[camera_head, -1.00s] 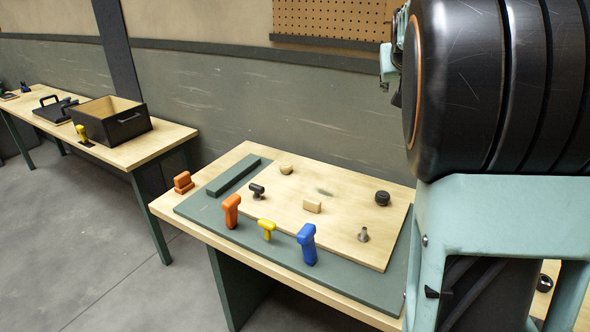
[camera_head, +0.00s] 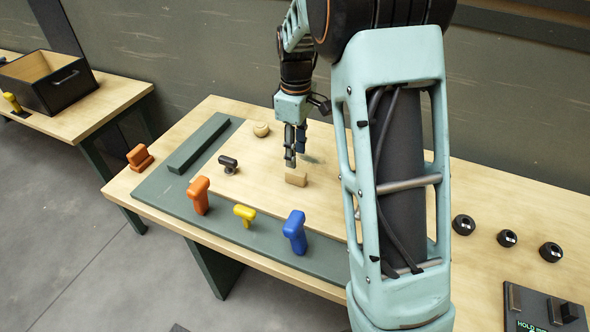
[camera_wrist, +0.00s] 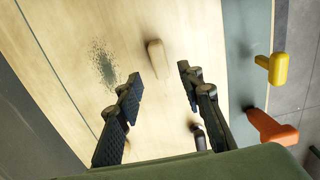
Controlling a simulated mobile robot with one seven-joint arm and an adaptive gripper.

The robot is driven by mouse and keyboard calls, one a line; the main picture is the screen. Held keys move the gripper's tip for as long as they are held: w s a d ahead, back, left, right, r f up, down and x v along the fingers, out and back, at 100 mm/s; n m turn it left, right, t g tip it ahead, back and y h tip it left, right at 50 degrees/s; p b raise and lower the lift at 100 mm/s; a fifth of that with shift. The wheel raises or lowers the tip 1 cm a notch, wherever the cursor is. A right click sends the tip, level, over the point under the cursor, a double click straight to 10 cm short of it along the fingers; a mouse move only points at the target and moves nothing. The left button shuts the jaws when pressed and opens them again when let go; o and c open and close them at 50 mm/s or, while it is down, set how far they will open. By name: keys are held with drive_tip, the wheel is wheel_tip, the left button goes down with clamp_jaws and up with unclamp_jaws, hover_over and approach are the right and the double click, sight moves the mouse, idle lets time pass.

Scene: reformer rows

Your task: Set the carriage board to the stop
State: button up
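The carriage board (camera_head: 268,183) is a pale wooden panel on a green base (camera_head: 155,192); its right part is hidden behind my arm. A dark green bar (camera_head: 199,142), which looks like the stop, lies at the base's left end; I cannot tell the gap to the board exactly. On the board are a small wooden block (camera_head: 296,179), a black knob (camera_head: 228,164) and a round wooden knob (camera_head: 261,129). My gripper (camera_head: 293,163) is open, pointing down above the board close to the block. In the wrist view, the block (camera_wrist: 155,58) shows beyond the open, empty fingers (camera_wrist: 158,82).
Orange (camera_head: 198,195), yellow (camera_head: 245,214) and blue (camera_head: 294,231) upright handles line the base's front edge. An orange block (camera_head: 139,158) sits at the table's left edge. Black round pieces (camera_head: 507,238) lie at right. A black box (camera_head: 52,82) stands on another table.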

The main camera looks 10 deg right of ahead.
sight(295, 171)
wheel_tip(295, 171, down, 9)
drive_tip(key=shift+r, duration=0.1)
idle(0.3)
clamp_jaws()
drive_tip(key=shift+w, duration=0.1)
